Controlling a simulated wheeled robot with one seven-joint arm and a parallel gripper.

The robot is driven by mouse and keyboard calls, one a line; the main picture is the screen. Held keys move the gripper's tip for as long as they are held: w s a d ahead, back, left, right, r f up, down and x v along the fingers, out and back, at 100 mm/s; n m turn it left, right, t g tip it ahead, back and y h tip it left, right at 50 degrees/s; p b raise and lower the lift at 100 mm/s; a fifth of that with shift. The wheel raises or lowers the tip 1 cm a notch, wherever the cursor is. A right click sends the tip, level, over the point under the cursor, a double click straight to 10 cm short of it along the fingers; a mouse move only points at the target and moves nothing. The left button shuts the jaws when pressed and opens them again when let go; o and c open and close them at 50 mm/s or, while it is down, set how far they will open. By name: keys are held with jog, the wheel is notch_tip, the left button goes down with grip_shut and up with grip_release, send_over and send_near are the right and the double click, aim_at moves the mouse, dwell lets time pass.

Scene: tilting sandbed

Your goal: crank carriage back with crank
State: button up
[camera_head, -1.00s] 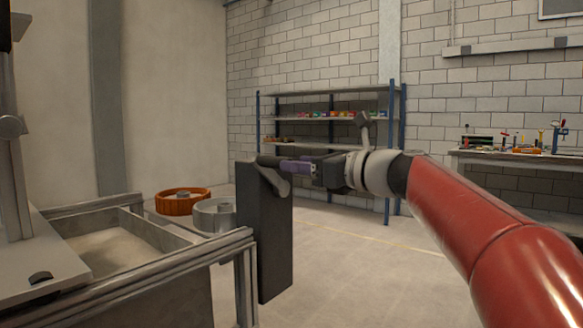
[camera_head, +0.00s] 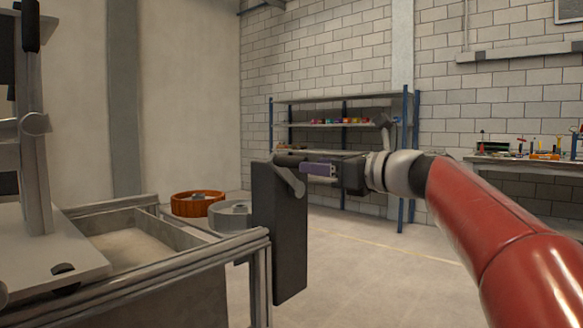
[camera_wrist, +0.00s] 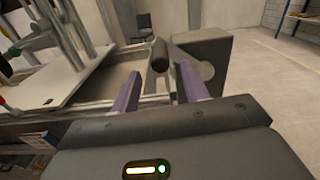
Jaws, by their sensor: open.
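The crank has a grey arm (camera_head: 289,178) and a dark round handle, mounted on a tall dark box (camera_head: 279,240) at the sandbed's right end. In the wrist view the handle (camera_wrist: 159,53) stands between my two purple fingertips, with a gap visible on each side. My gripper (camera_head: 312,168) is open and level at the handle; it also shows in the wrist view (camera_wrist: 158,72). Whether a finger touches the handle is unclear. The carriage, a pale plate (camera_head: 45,258) with grey uprights, sits over the sandbed's left part.
The sandbed frame (camera_head: 215,257) has metal rails and sand inside. An orange round tub (camera_head: 197,204) and a grey one (camera_head: 229,216) stand behind it. Shelves (camera_head: 345,125) and a tool bench (camera_head: 530,160) line the back wall. Open floor lies right of the box.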

aim_at(292, 163)
jog(key=p+x, duration=0.1)
jog(key=x, duration=0.6)
jog(key=shift+w+a, duration=0.25)
jog(key=shift+a, duration=0.05)
jog(key=shift+c, duration=0.3)
grip_shut()
